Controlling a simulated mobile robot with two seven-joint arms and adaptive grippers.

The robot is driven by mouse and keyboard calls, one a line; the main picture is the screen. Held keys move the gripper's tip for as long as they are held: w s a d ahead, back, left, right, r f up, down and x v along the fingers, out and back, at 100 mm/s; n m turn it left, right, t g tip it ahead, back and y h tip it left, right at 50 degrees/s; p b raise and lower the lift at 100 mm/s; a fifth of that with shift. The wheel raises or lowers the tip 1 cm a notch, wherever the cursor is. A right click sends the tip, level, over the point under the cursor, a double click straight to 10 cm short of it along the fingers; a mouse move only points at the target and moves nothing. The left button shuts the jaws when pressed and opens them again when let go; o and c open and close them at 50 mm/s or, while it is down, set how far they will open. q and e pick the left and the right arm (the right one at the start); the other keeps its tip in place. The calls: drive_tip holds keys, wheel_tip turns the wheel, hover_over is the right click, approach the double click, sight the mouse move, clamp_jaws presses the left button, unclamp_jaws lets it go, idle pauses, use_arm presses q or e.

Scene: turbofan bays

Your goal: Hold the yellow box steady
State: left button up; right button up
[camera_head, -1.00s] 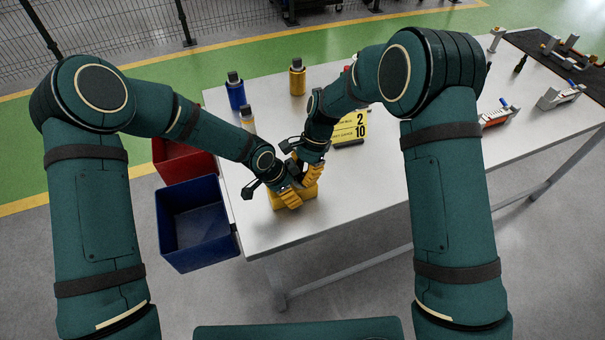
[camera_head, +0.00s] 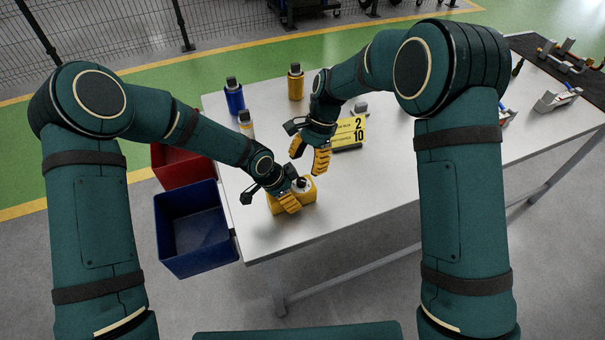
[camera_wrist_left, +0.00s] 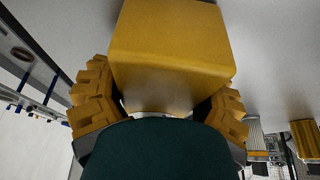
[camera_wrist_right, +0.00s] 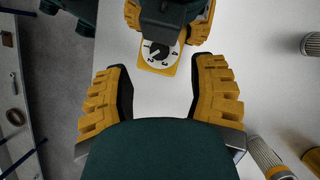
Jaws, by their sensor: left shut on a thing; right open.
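The yellow box (camera_head: 306,196) sits on the white table near its front left corner. My left gripper (camera_head: 291,198) is shut on it, with fingers along two sides; the box (camera_wrist_left: 170,50) fills the top of the left wrist view. In the right wrist view the box (camera_wrist_right: 160,66) shows a dial with numbers on its face, partly hidden by my left gripper. My right gripper (camera_head: 310,156) is open and empty, above the table, behind and to the right of the box. Its spread fingers (camera_wrist_right: 160,105) show nothing between them.
Blue (camera_head: 193,263) and red (camera_head: 180,166) bins are beside the table's left edge.

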sight(301, 180)
drive_tip(key=v, duration=0.6)
drive_tip(key=s+a+f+m, duration=0.1)
drive_tip(key=f, duration=0.2)
drive_tip(key=s+a+f+m+t, duration=0.1)
drive_tip(key=f+m, duration=0.1)
drive_tip(key=f, duration=0.2)
drive_tip(key=s+a+f+m, duration=0.1)
drive_tip(key=f, duration=0.3)
drive_tip(key=shift+a+f+m+t+y, duration=0.1)
drive_tip(key=shift+a+m+t+y, duration=0.05)
drive_tip(key=shift+m+t+y, duration=0.2)
idle(0.4)
clamp_jaws()
